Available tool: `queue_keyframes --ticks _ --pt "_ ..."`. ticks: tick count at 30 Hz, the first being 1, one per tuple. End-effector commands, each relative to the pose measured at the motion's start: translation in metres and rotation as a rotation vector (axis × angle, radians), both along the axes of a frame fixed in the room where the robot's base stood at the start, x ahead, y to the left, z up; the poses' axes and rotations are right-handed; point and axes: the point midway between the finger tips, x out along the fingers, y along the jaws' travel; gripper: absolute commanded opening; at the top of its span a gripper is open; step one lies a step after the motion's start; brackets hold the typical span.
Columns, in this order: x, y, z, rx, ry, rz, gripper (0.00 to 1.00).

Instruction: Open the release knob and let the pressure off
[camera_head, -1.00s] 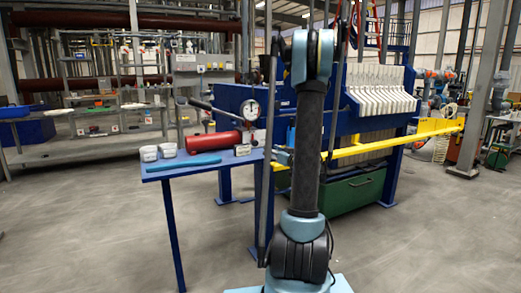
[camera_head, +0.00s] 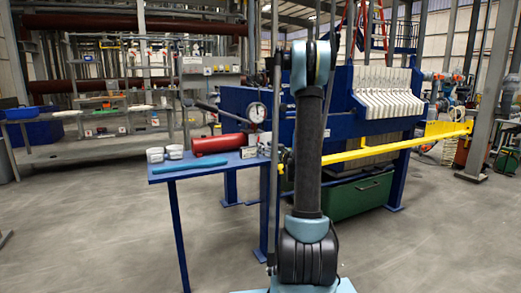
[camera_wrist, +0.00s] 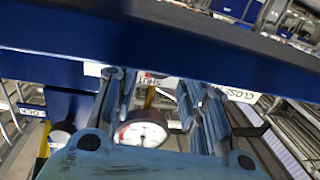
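My gripper (camera_wrist: 153,82) is open in the wrist view, with its two blue-grey fingers apart. I see nothing held between them. A round white dial gauge (camera_wrist: 141,133) shows beyond the fingers, partly covered by my gripper's body. The gauge also shows in the head view (camera_head: 255,112), above the blue table's right end. A label reading SHUT (camera_wrist: 155,80) and one starting CLOSE (camera_wrist: 240,95) sit below a blue beam. I cannot clearly pick out the release knob. My gripper cannot be made out in the head view.
The blue beam (camera_wrist: 190,50) crosses the wrist view close by. In the head view a red cylinder (camera_head: 217,143) and white tubs (camera_head: 174,152) rest on the blue table (camera_head: 222,164). The press's white plates (camera_head: 385,90) and yellow rail (camera_head: 390,147) are to the right.

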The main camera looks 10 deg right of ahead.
Motion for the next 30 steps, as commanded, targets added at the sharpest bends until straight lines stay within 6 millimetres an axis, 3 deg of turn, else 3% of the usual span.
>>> queue_keyframes --ticks 9,22,27,30 --pt "0.038 0.018 0.000 0.000 0.000 0.000 0.39" --pt "0.045 0.021 0.000 0.000 0.000 0.000 0.39" --pt "0.045 0.021 0.000 0.000 0.000 0.000 0.06" --pt "0.045 0.021 0.000 0.001 0.000 0.000 0.06"
